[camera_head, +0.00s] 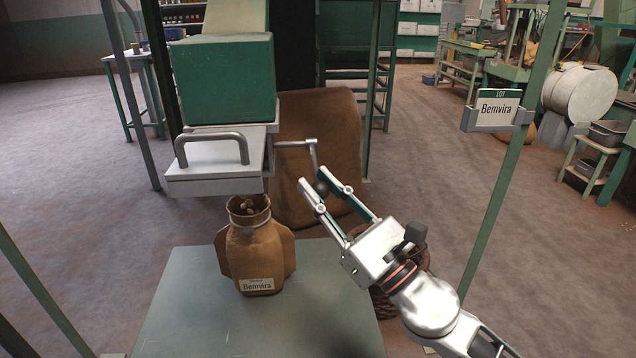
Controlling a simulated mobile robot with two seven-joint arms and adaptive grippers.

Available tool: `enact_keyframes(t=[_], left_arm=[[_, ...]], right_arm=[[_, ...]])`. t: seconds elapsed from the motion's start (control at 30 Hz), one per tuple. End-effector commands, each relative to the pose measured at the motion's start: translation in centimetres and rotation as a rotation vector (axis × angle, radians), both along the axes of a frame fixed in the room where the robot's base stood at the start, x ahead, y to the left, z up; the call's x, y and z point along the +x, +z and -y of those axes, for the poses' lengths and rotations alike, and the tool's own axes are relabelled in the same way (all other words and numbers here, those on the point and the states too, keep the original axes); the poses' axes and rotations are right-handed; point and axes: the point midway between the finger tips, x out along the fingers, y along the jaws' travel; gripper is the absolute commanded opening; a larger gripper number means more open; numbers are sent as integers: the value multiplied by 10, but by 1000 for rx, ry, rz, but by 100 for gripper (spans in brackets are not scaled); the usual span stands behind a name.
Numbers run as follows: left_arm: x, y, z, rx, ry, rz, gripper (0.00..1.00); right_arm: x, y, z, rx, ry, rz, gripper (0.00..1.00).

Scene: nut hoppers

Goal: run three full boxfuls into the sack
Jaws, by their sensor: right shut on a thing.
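A brown sack (256,262) labelled Bemvira stands upright and open on a grey-green table (210,325). A few nuts (249,208) show in its mouth. Above it is a green hopper (228,80) over a pale metal box (213,165) with a bar handle (211,149) on its front. A crank (296,143) sticks out from the right side of the box, its arm hanging down. My right gripper (317,181) is shut on the crank's knob (322,187), right of the sack and above it. The inside of the box is hidden. My left gripper is out of view.
A lot sign reading Bemvira (497,108) is fixed to a green post (512,160) at right. A big brown sack (318,120) stands behind the crank. A dark woven basket (384,303) is partly hidden below my right arm. Open floor lies at left.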

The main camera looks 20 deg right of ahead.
Motion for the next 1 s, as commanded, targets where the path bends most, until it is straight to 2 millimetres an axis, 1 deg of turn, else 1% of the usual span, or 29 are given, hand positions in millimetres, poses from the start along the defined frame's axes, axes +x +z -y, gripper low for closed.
enact_keyframes(t=[0.03, 0.2, 0.57, 0.6, 0.63, 0.67, 1.0], left_arm=[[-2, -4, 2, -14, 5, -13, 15], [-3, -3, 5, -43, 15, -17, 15], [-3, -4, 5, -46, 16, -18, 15], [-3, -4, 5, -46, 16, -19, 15], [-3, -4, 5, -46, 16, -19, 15], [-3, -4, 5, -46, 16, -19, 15], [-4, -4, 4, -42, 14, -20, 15]], right_arm=[[3, -17, 1, -2, -3, -22, 0], [3, -19, 1, -4, -3, -22, 0], [2, -21, 0, -6, 0, -25, 0], [2, -22, 0, -5, 1, -25, 27], [2, -22, 0, -5, 1, -25, 35], [2, -22, 0, -5, 0, -26, 39], [1, -14, 1, -4, -2, -12, 39]])
